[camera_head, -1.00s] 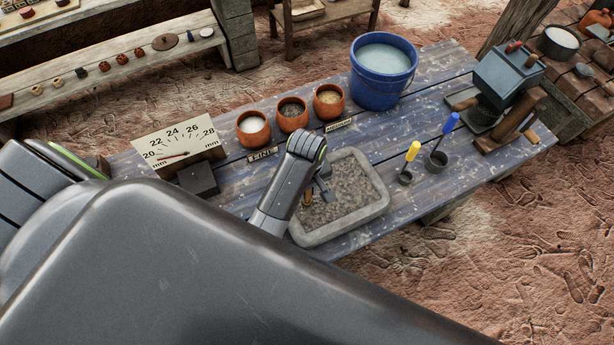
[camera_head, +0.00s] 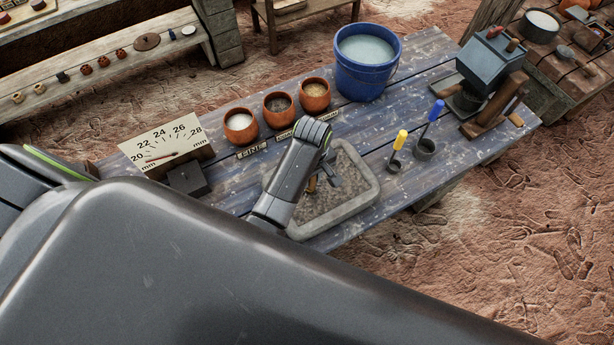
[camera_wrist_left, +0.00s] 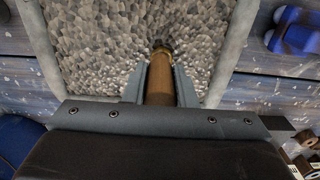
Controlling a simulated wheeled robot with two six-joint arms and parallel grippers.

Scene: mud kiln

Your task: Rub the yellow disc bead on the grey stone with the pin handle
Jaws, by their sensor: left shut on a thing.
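The grey stone (camera_head: 370,198) is a shallow rimmed slab with a pebbly bed on the blue plank table. My left gripper (camera_head: 323,182) is over it, fingers pointing down. In the left wrist view, my left gripper (camera_wrist_left: 160,92) is shut on a brown wooden pin handle (camera_wrist_left: 159,78). The handle's dark far end is over the stone bed (camera_wrist_left: 110,50); I cannot tell whether it touches. The yellow disc bead cannot be made out in either view. My right gripper is not in view.
A gauge board (camera_head: 163,142) stands left of the stone. Clay pots (camera_head: 278,110) and a blue bucket (camera_head: 367,75) stand behind it. Yellow (camera_head: 400,141) and blue (camera_head: 435,111) handled tools stand in small cups to the right, near a grey block device (camera_head: 490,62).

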